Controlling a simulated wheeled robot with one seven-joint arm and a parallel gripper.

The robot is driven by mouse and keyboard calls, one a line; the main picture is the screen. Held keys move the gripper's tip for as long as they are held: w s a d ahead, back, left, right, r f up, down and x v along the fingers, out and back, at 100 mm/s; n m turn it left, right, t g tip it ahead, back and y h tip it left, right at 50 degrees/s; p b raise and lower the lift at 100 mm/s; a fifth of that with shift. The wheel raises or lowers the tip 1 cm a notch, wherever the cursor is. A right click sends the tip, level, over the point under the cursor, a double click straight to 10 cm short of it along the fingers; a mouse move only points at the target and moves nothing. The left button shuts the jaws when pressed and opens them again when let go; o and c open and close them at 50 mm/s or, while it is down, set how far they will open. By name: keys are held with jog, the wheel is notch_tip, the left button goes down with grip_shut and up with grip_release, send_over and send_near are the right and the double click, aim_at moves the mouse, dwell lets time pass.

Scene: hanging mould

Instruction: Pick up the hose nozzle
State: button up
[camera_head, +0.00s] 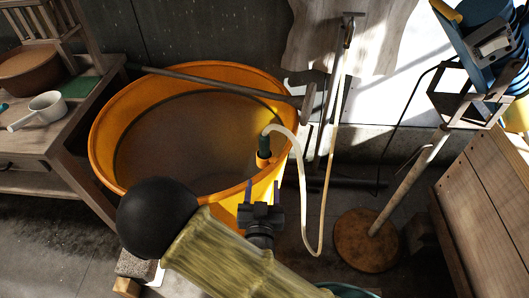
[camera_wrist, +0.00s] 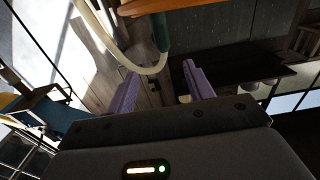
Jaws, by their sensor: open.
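The hose nozzle (camera_head: 264,148) is dark green with an orange lower part. It hangs upright at the near right rim of an orange tub (camera_head: 110,110), on the end of a pale hose (camera_head: 300,170). In the wrist view the nozzle (camera_wrist: 160,32) is at the top centre, with the hose (camera_wrist: 110,48) curving beside it. My gripper (camera_head: 263,186) is open, its two purple fingers pointing toward the nozzle from the near side. Nothing shows between the fingers in the wrist view (camera_wrist: 160,78), and the nozzle appears beyond the fingertips.
A long-handled tool (camera_head: 220,86) lies across the tub's far rim. A wooden bench (camera_head: 75,120) with a white dipper (camera_head: 42,108) stands left. A post on a round wooden base (camera_head: 365,240) and a wooden box (camera_head: 490,200) stand right. The hose loops down to the floor.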

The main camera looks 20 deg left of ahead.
jog(key=shift+w+f, duration=0.1)
jog(key=b, duration=0.4)
send_near(264, 145)
jog(key=x, duration=0.6)
jog(key=shift+w+d, duration=0.15)
jog(key=shift+d, duration=0.05)
jog(key=shift+w, duration=0.1)
jog(key=shift+p+x, duration=0.3)
jog(key=shift+x, duration=2.3)
jog(key=shift+a+f, duration=0.1)
jog(key=shift+a, duration=0.1)
